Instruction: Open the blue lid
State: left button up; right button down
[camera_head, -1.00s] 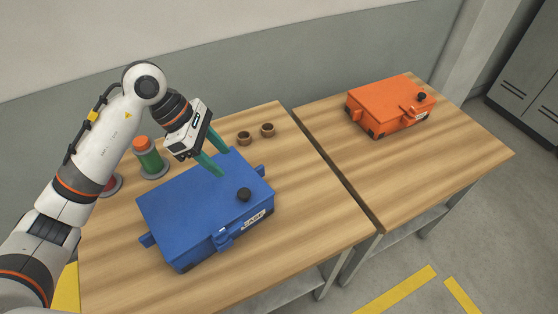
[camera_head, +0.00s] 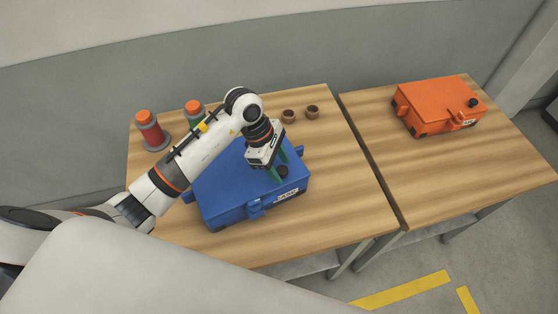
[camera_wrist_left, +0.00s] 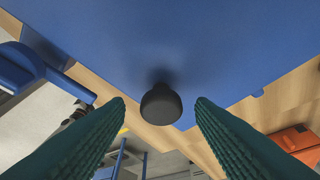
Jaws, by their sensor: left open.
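The blue case (camera_head: 228,200) stands shut on the near table, its blue lid (camera_head: 225,180) down. A black knob (camera_head: 282,172) sits on the lid near its front right corner. My left gripper (camera_head: 284,168) is open and points down at the knob, its green fingers on either side of it in the head view. In the left wrist view the black knob (camera_wrist_left: 161,104) lies between the two open green fingertips, with a gap on each side. The lid's surface (camera_wrist_left: 180,45) fills the upper part of that view. My right gripper is not in view.
An orange case (camera_head: 436,104) with a black knob stands on the second table to the right. Two capstans, one red (camera_head: 150,130) and one green (camera_head: 194,112), stand behind the case at left. Two small brown rings (camera_head: 300,114) lie at the back.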

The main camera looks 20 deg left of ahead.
pick_arm(q)
grip_shut()
dwell(0.3)
